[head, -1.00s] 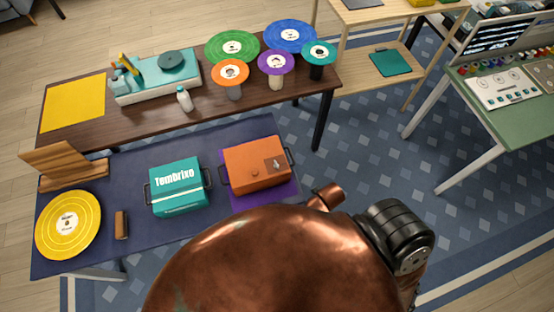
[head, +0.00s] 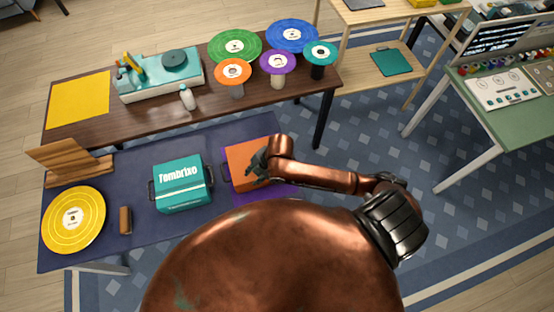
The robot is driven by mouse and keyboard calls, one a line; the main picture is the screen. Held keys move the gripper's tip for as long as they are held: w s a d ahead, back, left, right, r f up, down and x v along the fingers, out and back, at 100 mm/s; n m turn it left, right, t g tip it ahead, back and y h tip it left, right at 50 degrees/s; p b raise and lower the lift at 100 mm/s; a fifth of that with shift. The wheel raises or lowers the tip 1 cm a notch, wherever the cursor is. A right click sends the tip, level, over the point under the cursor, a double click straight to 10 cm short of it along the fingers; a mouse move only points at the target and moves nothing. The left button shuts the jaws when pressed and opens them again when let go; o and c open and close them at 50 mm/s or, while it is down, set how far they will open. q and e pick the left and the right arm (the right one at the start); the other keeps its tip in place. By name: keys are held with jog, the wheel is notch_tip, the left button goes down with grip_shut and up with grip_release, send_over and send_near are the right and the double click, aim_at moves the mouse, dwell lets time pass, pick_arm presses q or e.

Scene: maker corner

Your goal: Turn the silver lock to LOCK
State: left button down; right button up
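An orange case (head: 238,156) stands on a purple mat (head: 238,196) on the dark blue table (head: 135,165). My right arm reaches in from the right, and my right gripper (head: 258,171) is over the right part of the case's top. The gripper is dark and small here, so I cannot tell whether its fingers are open or shut, or whether they touch the case. The gripper and wrist cover the dark plate on the case's top. No silver lock can be made out, and no LOCK marking is readable. My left gripper is not in view.
A teal case marked Tembrixo (head: 181,187) stands left of the orange one. A brown block (head: 125,220), a yellow record (head: 74,220) and a wooden stand (head: 70,160) are farther left. A brown table (head: 150,118) behind holds records on stands and a white bottle (head: 187,98).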

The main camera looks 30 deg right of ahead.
jog(key=d+n, duration=0.1)
jog(key=n, duration=0.1)
jog(key=w+d+n+g+h, duration=0.1)
jog(key=n, duration=0.1)
jog(key=d+r+n, duration=0.1)
jog(key=n, duration=0.1)
jog(key=shift+w+r, duration=0.1)
jog(key=shift+w, duration=0.2)
jog(key=d+r+n+h, duration=0.1)
jog(key=d+n, duration=0.1)
jog(key=d, duration=0.1)
jog(key=d+n+g, duration=0.1)
jog(key=d, duration=0.2)
jog(key=w+d+r+n+h, duration=0.1)
jog(key=d+n, duration=0.1)
jog(key=d, duration=0.1)
jog(key=shift+w+r+n+g+h, duration=0.1)
jog(key=shift+r+n+g+h, duration=0.2)
jog(key=shift+r+g, duration=0.1)
jog(key=shift+d+f, duration=0.1)
jog(key=shift+f, duration=0.25)
notch_tip(320, 180, down, 7)
jog(key=shift+f, duration=0.1)
jog(key=shift+c, duration=0.5)
grip_shut()
